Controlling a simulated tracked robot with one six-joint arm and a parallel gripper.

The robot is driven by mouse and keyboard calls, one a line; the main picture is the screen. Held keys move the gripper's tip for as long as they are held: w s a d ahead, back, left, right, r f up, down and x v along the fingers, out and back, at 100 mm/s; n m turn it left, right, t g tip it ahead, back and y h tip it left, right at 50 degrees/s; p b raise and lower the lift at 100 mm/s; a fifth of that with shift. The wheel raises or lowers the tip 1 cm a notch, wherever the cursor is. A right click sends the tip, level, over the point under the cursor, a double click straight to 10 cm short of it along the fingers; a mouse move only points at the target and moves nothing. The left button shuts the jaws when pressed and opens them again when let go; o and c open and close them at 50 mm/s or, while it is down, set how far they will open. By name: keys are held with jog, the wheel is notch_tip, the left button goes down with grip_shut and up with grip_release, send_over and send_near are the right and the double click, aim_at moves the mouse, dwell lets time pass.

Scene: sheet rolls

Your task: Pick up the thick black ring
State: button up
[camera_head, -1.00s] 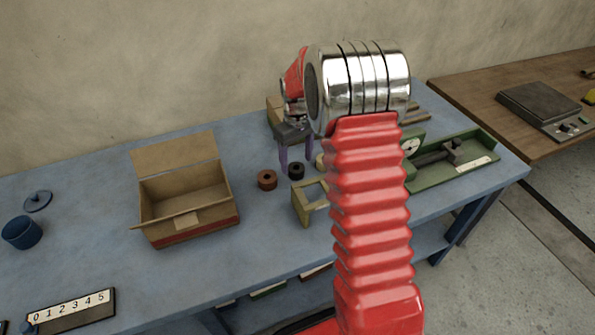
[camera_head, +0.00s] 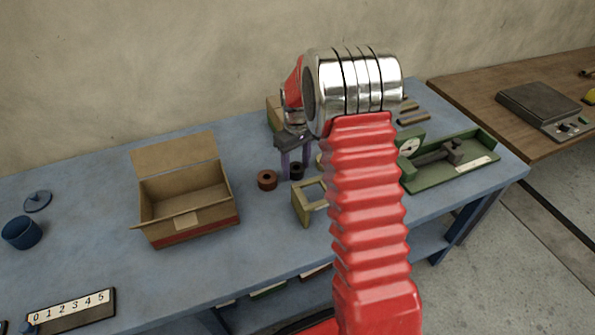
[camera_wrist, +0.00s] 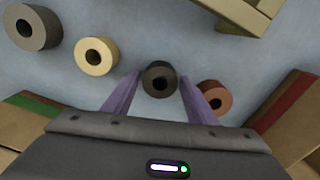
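The thick black ring (camera_wrist: 159,79) lies on the blue bench, between the tips of my open gripper (camera_wrist: 153,84) in the wrist view. A strip of bench shows on each side of it, so neither finger appears to touch it. In the head view the black ring (camera_head: 297,170) is partly behind a finger of my gripper (camera_head: 294,166), which points down from above. The ring's central hole shows in the wrist view. How far the fingertips are above the bench is hard to tell.
A brown ring (camera_wrist: 215,97) lies close to the right finger. A cream ring (camera_wrist: 96,57) and a grey ring (camera_wrist: 32,27) lie to the left. An open cardboard box (camera_head: 187,238) and a beige frame (camera_head: 302,207) stand nearby. A green gauge tray (camera_head: 470,172) is at right.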

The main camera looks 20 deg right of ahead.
aim_at(296, 167)
jog(key=c, duration=0.8)
jog(key=shift+r, duration=0.1)
notch_tip(296, 167, up, 10)
jog(key=shift+f, duration=0.1)
dwell(0.6)
